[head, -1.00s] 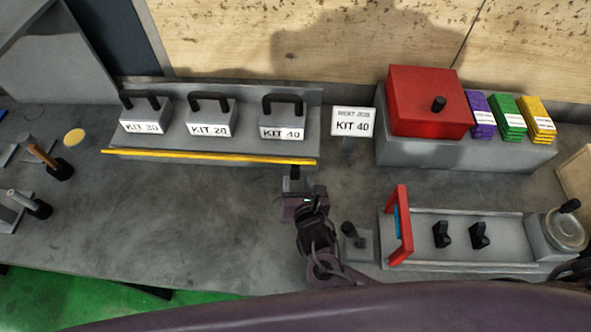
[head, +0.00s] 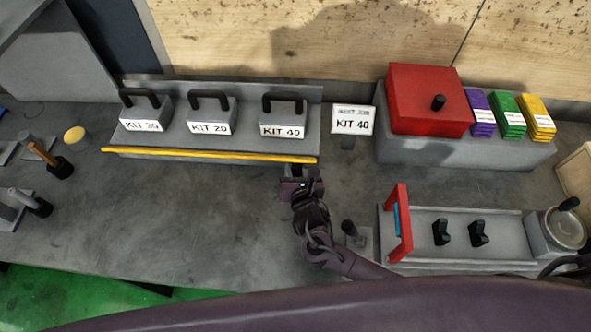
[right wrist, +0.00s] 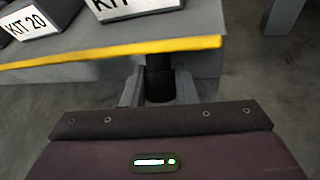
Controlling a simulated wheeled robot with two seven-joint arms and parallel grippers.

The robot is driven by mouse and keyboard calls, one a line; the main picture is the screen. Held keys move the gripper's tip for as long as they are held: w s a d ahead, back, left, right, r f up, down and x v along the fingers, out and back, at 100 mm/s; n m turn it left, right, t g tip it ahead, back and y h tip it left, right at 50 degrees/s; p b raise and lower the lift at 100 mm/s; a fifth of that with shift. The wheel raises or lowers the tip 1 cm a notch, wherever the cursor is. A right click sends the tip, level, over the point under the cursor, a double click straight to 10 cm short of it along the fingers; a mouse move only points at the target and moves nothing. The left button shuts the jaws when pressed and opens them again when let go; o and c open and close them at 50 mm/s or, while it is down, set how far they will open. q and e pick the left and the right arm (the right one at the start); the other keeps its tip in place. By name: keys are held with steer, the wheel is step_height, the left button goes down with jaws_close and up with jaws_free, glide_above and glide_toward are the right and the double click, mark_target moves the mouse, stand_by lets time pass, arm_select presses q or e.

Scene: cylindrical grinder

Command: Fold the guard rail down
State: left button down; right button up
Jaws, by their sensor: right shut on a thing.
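The guard rail (head: 210,155) is a yellow bar along the front of the grey shelf, in front of the kit boxes. Its right part also shows in the right wrist view (right wrist: 110,52). A black upright handle (right wrist: 160,80) stands just below the rail near its right end. My right gripper (head: 297,174) is at this handle, and in the right wrist view its two fingers (right wrist: 159,92) are shut on it from both sides. The gripper mostly hides the handle in the head view. My left gripper is not in view.
Boxes KIT 30 (head: 146,113), KIT 20 (head: 211,116) and KIT 40 (head: 282,119) stand behind the rail. A KIT 40 sign (head: 353,121) stands to the right. A grey fixture with a red frame (head: 399,224) lies at the lower right.

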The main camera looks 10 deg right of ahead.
steer(key=shift+f+b, duration=0.25)
steer(key=shift+b, duration=0.1)
steer(key=shift+c, duration=0.2)
steer(key=t+b, duration=0.1)
steer(key=f+t+b, duration=0.1)
steer(key=b, duration=0.1)
steer(key=t+b, duration=0.1)
steer(key=shift+w+f+n+t+b, duration=0.2)
steer(key=shift+f+n+t+b, duration=0.1)
steer(key=shift+n+b, duration=0.1)
steer(key=shift+r+t, duration=0.25)
steer(key=shift+t, duration=0.05)
steer(key=o, duration=1)
